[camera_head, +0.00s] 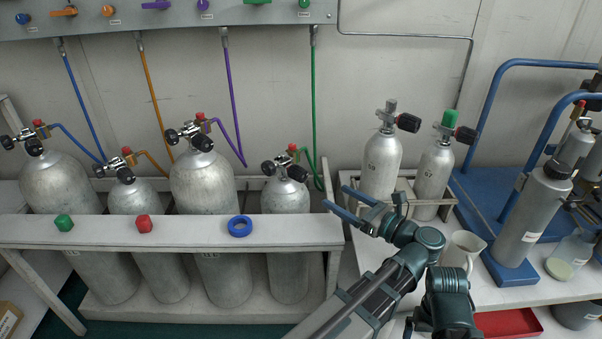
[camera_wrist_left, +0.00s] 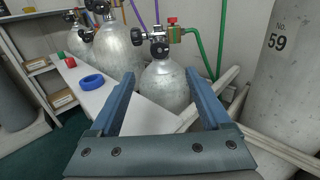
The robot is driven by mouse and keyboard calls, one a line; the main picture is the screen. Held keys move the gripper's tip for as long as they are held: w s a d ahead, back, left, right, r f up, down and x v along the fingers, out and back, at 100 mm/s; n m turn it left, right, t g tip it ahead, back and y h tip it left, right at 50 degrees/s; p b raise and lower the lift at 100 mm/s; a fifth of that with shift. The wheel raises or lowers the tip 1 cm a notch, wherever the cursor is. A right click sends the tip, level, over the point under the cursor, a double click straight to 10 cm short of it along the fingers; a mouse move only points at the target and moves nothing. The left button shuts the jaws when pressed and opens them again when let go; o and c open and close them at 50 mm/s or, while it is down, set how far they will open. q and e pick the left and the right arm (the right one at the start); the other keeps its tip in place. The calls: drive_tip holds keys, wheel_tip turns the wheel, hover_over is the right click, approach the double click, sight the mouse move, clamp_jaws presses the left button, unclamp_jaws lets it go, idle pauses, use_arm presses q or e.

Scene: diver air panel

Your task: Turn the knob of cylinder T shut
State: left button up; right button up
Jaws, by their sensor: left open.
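Several grey cylinders stand in a rack, each with a black-knobbed valve and a hose; I cannot read which is T. The rightmost cylinder (camera_head: 286,198) has a green hose, a black knob (camera_head: 268,168) on its left and another at its valve's front. In the left wrist view this cylinder (camera_wrist_left: 164,88) stands ahead between my fingers, with a black knob (camera_wrist_left: 137,36) at its left. My left gripper (camera_head: 341,199) is open and empty, apart from the cylinder, to its right in the head view.
A white rail (camera_head: 185,232) crosses before the cylinders, with a green cap (camera_head: 64,222), a red cap (camera_head: 145,223) and a blue ring (camera_head: 240,226) on it. Two cylinders (camera_head: 381,165) stand on the bench at right. A jug (camera_head: 463,250) is near my arm.

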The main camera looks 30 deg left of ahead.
sight(304, 178)
use_arm(q)
drive_tip(key=x, duration=1.4)
drive_tip(key=shift+d, duration=0.1)
